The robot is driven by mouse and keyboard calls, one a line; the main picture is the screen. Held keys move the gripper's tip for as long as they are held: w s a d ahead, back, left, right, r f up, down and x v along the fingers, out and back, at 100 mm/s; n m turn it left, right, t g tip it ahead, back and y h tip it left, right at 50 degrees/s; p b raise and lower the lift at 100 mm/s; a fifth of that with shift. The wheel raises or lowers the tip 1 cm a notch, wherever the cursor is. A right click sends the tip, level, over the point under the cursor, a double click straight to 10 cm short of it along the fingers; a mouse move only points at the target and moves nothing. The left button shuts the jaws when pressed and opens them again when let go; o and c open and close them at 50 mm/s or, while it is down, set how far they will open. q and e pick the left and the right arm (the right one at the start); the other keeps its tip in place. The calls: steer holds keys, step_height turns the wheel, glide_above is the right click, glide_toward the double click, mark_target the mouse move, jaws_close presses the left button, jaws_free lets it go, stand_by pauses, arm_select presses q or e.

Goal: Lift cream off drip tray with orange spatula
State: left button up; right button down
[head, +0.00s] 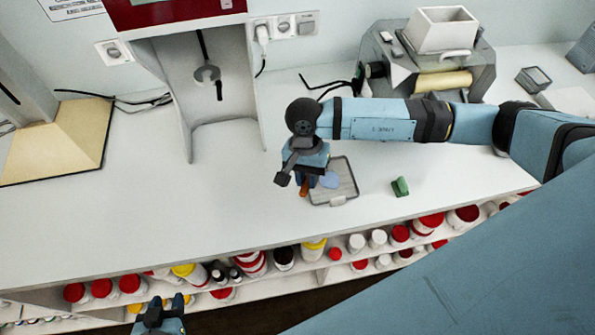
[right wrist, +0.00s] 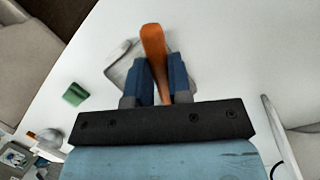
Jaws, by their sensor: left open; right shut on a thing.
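My right gripper (head: 304,180) is shut on the orange spatula (head: 304,189), held over the left part of the drip tray (head: 347,163). In the right wrist view the spatula (right wrist: 154,45) stands out between the blue fingers (right wrist: 161,72), with the grey tray (right wrist: 118,72) behind it. A pale blue patch (head: 329,181), perhaps the cream, shows on the tray right beside the gripper. I cannot tell whether the spatula touches it. My left gripper (head: 160,308) is open and empty at the lower left, in front of the counter.
A small green block (head: 400,187) lies on the counter right of the tray. A red-topped machine (head: 180,15) stands at the back, a grey roller mill (head: 440,60) at back right. Shelves below the counter hold several jars (head: 250,265). The counter's left middle is clear.

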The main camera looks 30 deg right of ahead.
steer(key=shift+s+a+m+g+y+b, duration=0.2)
steer(key=shift+a+m+y, duration=0.3)
steer(key=shift+m, duration=0.45)
steer(key=shift+s+a+m+g+y+b, duration=0.15)
steer(key=shift+a+m+y, duration=0.3)
steer(key=shift+m, duration=0.55)
steer(key=shift+s+a+m+g+y+b, duration=0.15)
steer(key=shift+a+m+y, duration=0.3)
steer(key=shift+m, duration=0.5)
steer(key=shift+d+f, duration=0.1)
steer(key=shift+f, duration=0.4)
steer(key=shift+f+b, duration=0.65)
steer(key=shift+b, duration=0.2)
steer(key=shift+s+b, duration=0.1)
steer(key=shift+b, duration=0.3)
steer(key=shift+r, duration=0.1)
stand_by(0.6)
steer(key=shift+r+p, duration=0.9)
steer(key=shift+r, duration=2)
